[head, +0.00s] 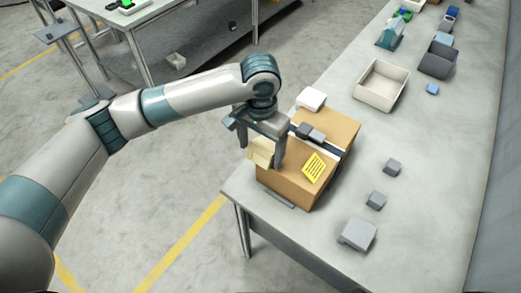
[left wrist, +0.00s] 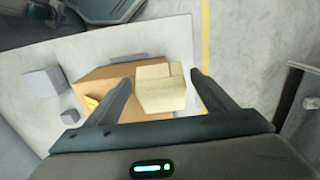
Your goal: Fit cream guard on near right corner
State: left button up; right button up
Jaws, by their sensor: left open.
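The cream guard (head: 260,150) sits at the upper left corner of the cardboard box (head: 289,187) in the head view. It also shows in the left wrist view (left wrist: 160,90), over the box corner and between my fingers. My left gripper (head: 262,156) is open, with one finger on each side of the guard and visible gaps in the left wrist view. Whether the guard is fully seated on the corner cannot be told. The box has a yellow label (head: 314,168) and a dark strap with a black piece (head: 311,132) on top. My right gripper is not in view.
A white piece (head: 311,99) is at the box's far corner. Grey blocks (head: 358,233) lie to the right on the table (head: 410,210). The table's near edge is close to the box.

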pick_arm(q)
notch_tip(320, 180, up, 10)
jog(key=b, duration=0.3)
jog(key=shift+r, duration=0.7)
